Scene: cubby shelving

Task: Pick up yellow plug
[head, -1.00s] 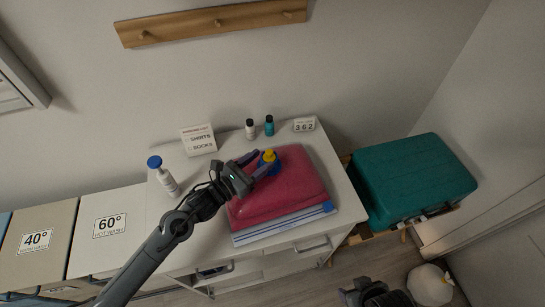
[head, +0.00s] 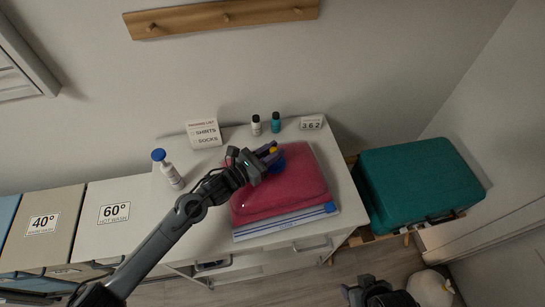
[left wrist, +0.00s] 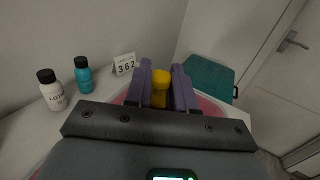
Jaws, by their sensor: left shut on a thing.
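The yellow plug (left wrist: 161,88) sits between the two purple fingers of my left gripper (left wrist: 170,88) in the left wrist view. My left gripper (head: 271,154) is shut on it. In the head view only a small yellow bit of the plug (head: 273,150) shows, mostly hidden by the fingers, with a dark blue part beside it. The gripper is over the pink folded cloth (head: 290,190) on the white cabinet top; I cannot tell whether the plug touches the cloth. My right gripper (head: 368,292) is low at the bottom edge, and its jaws are unclear.
A white bottle (head: 256,125), a teal bottle (head: 276,122) and a number sign (head: 311,122) stand behind the cloth. A blue-capped bottle (head: 168,170) and a list sign (head: 204,134) are at left. A teal suitcase (head: 415,182) is at right. A plastic bag with a blue slider lies under the cloth.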

